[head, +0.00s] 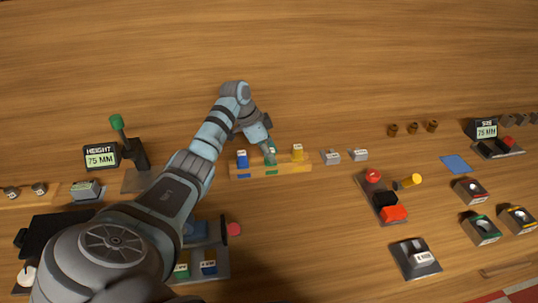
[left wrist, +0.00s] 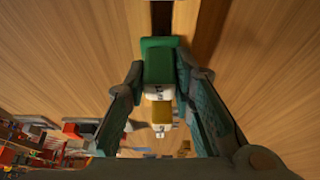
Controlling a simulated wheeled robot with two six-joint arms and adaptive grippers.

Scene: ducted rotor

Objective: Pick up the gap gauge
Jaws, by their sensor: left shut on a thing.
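A wooden rack (head: 240,173) in the middle of the head view bears blocks in a row. A blue block (head: 242,159) stands at its left and a yellow block (head: 297,153) at its right. My left gripper (head: 270,155) is over the middle place, shut on the green gap gauge. In the left wrist view the green gap gauge (left wrist: 160,67), with a white marked part, is between the two fingers. The yellow block (left wrist: 161,113) shows beyond it. I cannot tell whether the gauge is clear of the rack. My right gripper is not in view.
Two small grey blocks (head: 345,156) lie right of the rack. A dark tray with red and black pieces (head: 385,200) is farther right. A height display (head: 101,156) stands at the left. The table behind the rack is clear.

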